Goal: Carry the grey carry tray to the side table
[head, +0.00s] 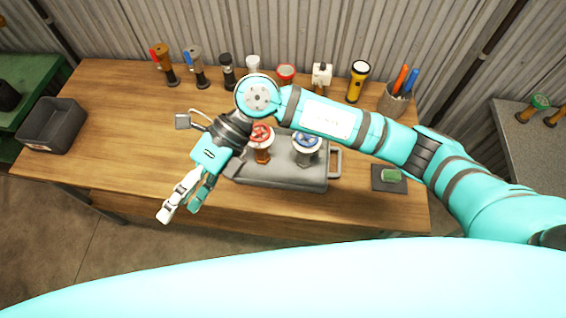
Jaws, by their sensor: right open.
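The grey carry tray (285,175) lies on the wooden workbench (120,130), near its front edge. A handle shows at its right end; its left end is partly hidden by my right gripper and wrist. A valve with a red wheel (262,137) and one with a blue wheel (306,146) stand on it. My right gripper (180,210) is open and empty, left of the tray, pointing down-left over the bench's front edge. My left gripper is out of view. A grey-topped table (525,150) stands at the right and a green one (35,75) at the left; I cannot tell which is the side table.
Several valves and fittings line the back of the bench, with a yellow torch (357,82) and a pen cup (394,102). A dark bin (53,126) sits at the left end. A green item (391,175) lies on a dark pad. The bench's left middle is clear.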

